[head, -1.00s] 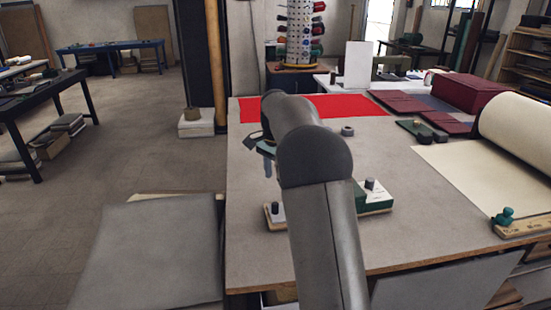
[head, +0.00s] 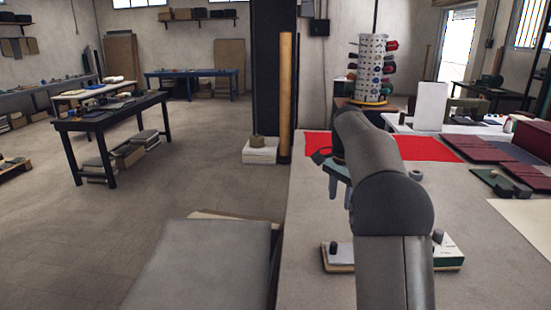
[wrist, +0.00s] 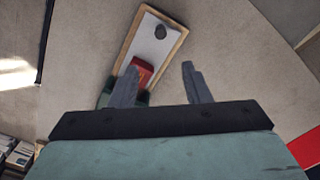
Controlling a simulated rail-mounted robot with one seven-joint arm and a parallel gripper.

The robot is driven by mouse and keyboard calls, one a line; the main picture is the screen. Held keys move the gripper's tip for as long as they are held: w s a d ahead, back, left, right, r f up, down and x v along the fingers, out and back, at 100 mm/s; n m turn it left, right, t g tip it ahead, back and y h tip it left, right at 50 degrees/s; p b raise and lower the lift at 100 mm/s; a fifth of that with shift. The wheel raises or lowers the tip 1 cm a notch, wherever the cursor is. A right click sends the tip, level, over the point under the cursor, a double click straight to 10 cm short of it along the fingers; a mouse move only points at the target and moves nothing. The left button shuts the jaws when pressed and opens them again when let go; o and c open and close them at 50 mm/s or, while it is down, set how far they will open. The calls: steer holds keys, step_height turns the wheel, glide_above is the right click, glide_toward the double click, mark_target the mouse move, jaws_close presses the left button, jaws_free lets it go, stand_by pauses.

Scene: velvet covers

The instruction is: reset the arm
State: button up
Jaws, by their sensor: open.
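My gripper (head: 338,190) hangs above the grey worktable (head: 315,200) in the head view, partly hidden by my arm. In the wrist view my gripper (wrist: 158,85) shows two grey fingers spread apart with nothing between them. Below the fingers lies a wood-edged board (wrist: 152,45) with a white face, a dark knob and a red block (wrist: 143,70). A green part beside the red block is partly hidden by the left finger. In the head view the same board (head: 340,268) lies on the table, its middle hidden behind my arm.
A red sheet (head: 425,149) covers the table's far edge. Maroon covers (head: 500,148) and a green tool tray (head: 497,183) lie at the right. A thread rack (head: 372,70) stands behind. A grey-topped stack (head: 205,262) stands left of the table; open floor lies beyond.

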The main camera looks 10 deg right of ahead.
steer(key=s+a+f+n, duration=0.4)
steer(key=s, duration=0.8)
steer(key=s+a+f+n, duration=0.3)
steer(key=s+a+n, duration=0.1)
steer(key=s, duration=0.8)
steer(key=s+a+f+n, duration=0.4)
steer(key=s+n, duration=0.1)
steer(key=s, duration=0.7)
steer(key=shift+s+a+f+t, duration=0.2)
steer(key=shift+a+f+t, duration=0.1)
steer(key=shift+f, duration=0.05)
